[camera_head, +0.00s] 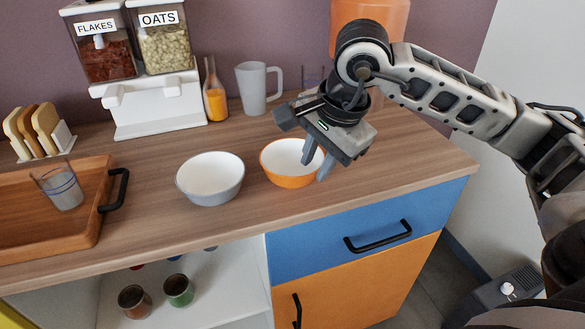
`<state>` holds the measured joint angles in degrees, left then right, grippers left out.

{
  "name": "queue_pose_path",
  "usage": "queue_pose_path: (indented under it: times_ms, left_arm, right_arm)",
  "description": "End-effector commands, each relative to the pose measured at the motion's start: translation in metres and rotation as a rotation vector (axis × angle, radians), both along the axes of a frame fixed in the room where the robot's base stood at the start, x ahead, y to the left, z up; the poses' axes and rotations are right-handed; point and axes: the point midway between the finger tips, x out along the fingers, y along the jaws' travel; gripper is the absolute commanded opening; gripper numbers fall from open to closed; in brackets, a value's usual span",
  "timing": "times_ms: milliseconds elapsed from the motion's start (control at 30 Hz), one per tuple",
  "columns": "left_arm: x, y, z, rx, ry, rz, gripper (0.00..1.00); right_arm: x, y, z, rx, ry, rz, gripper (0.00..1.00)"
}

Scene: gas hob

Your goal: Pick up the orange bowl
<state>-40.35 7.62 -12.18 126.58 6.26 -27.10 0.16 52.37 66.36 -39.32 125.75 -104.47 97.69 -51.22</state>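The orange bowl (283,180) stands upright on the wooden counter, orange outside and white inside. My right gripper (317,164) comes down from above at the bowl's right side. Its two fingers are apart and overlap the bowl's right rim in the view. I cannot tell whether either finger touches the bowl or reaches inside it. The gripper hides part of the right rim. My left gripper does not show in the head view.
A grey-white bowl (210,194) stands just left of the orange bowl. Behind are a white jug (252,88), a juice bottle (215,97) and a cereal dispenser (157,107). A wooden tray (92,234) with a glass (62,187) lies at left. The counter's right end is clear.

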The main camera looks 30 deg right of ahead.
Motion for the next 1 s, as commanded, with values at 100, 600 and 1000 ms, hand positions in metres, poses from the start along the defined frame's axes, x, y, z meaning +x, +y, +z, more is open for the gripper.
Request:
queue_pose_path:
  times_ms: [100, 600, 1000]
  left_arm:
    - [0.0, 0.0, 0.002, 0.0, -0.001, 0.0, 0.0]
    - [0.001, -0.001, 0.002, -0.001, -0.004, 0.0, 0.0]
    - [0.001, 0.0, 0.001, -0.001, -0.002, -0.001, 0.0]
  right_arm:
    - [0.006, -0.002, -0.015, 0.0, 0.006, -0.002, 0.25]
    - [0.018, -0.001, -0.046, 0.001, 0.001, 0.0, 0.25]
    - [0.017, -0.001, -0.046, 0.001, 0.003, 0.001, 0.0]
